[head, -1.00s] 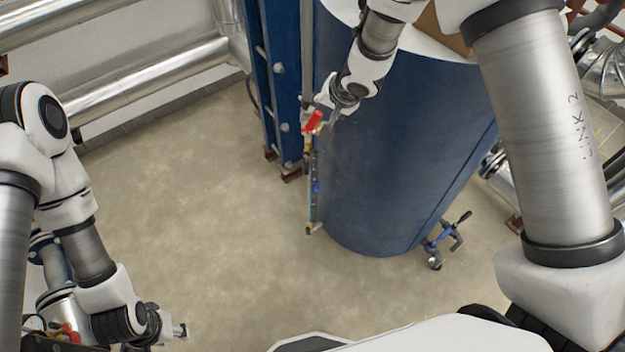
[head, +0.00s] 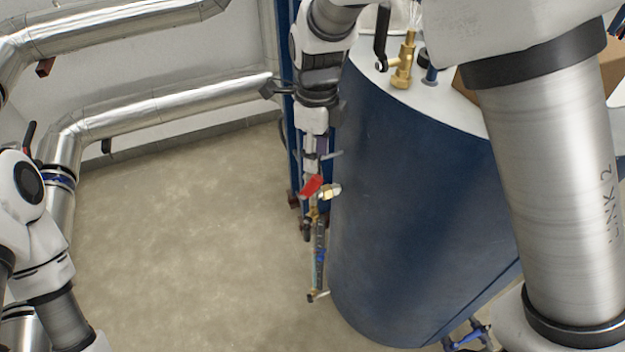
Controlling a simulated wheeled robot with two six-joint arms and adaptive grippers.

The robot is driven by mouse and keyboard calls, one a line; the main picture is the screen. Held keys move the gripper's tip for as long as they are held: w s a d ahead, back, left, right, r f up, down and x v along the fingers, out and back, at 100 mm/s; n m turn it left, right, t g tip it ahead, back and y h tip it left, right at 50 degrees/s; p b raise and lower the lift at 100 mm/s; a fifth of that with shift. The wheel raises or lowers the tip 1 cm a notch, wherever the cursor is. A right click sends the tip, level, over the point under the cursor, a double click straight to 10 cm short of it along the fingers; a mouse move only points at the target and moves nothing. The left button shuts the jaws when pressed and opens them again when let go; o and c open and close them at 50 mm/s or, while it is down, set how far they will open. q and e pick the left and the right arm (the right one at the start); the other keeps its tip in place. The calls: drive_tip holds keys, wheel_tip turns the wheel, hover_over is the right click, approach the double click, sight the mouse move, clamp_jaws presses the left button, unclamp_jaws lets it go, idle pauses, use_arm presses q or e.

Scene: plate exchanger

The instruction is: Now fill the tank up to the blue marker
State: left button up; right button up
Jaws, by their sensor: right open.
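The tank (head: 415,225) is a large dark blue cylinder with a white top. On its left side stands a narrow upright sight gauge (head: 319,242) with a blue marker (head: 320,256) partway up. A red valve handle (head: 311,187) sits at the gauge's upper end, beside a brass fitting (head: 329,191). My right gripper (head: 318,160) points down just above the red handle, open; whether it touches the handle cannot be told. The liquid level in the gauge is too small to read. My left gripper is out of frame; only its arm shows at lower left.
A brass valve (head: 404,62) with a black lever (head: 382,38) stands on the tank top; thin pale streaks show above it. A cardboard box (head: 468,84) is behind it. Silver pipes (head: 165,107) run along the left wall. The floor (head: 190,230) left of the tank is clear.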

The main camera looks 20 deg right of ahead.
sight(313, 179)
drive_tip(key=shift+a, duration=0.2)
drive_tip(key=shift+s+a+f, duration=0.3)
drive_tip(key=shift+a+f, duration=0.2)
drive_tip(key=shift+a, duration=0.1)
drive_tip(key=f, duration=0.4)
drive_tip(key=d+f, duration=0.1)
drive_tip(key=f, duration=0.1)
drive_tip(key=shift+w, duration=0.25)
drive_tip(key=shift+a+f, duration=0.1)
drive_tip(key=shift+a, duration=0.05)
drive_tip(key=shift+s+a, duration=0.1)
clamp_jaws()
